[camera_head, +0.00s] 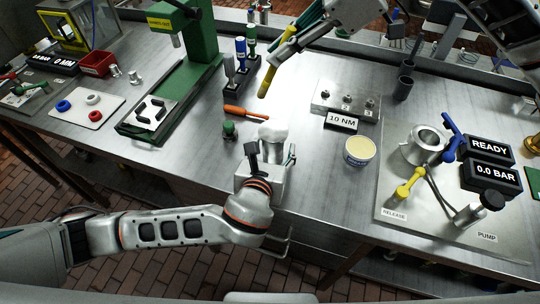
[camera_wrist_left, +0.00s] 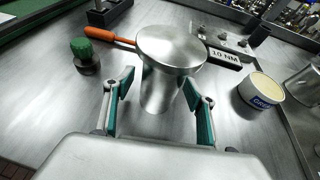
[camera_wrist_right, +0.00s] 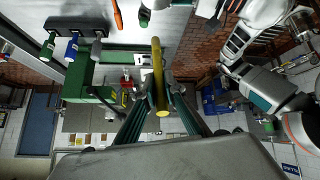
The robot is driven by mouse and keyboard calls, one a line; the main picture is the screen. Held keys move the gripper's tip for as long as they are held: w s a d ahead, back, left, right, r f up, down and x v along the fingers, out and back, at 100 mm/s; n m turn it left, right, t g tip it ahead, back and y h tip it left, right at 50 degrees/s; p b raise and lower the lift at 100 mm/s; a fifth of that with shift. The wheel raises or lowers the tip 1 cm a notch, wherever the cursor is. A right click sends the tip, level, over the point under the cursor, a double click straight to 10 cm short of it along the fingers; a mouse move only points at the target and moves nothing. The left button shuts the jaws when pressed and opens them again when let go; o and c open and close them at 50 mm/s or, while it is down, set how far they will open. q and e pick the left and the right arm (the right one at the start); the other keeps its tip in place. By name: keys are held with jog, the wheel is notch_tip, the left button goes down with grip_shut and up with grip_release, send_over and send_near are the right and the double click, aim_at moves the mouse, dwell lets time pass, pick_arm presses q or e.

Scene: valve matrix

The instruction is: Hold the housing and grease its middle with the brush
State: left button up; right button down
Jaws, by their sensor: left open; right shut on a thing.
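The housing (camera_head: 272,133) is a grey metal body with a wide round top on a narrower neck, upright on the bench; it shows large in the left wrist view (camera_wrist_left: 170,50). My left gripper (camera_head: 268,155) is open, its fingers on either side of the housing's neck, with no clear grip. My right gripper (camera_head: 292,42) is shut on the yellow brush (camera_head: 266,82), held tilted above the bench, behind the housing. The brush also shows between the fingers in the right wrist view (camera_wrist_right: 156,65); its bristles cannot be made out. The grease tub (camera_head: 360,151) stands open to the right.
An orange-handled tool (camera_head: 245,112) and a green-topped piece (camera_head: 229,130) lie left of the housing. A rack of coloured-handled tools (camera_head: 240,65) and a green press (camera_head: 190,50) stand behind left. The torque block (camera_head: 345,103) is behind right; the pump plate (camera_head: 400,215) is right.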

aim_at(295, 29)
pick_arm(q)
jog(key=shift+w, duration=0.2)
jog(key=c, duration=1.5)
pick_arm(e)
jog(key=d+r, duration=0.1)
jog(key=w+d+r+t, duration=0.1)
jog(key=r, duration=0.1)
jog(key=shift+t+h, duration=0.3)
jog(key=shift+h, duration=0.1)
jog(key=shift+f, duration=2.4)
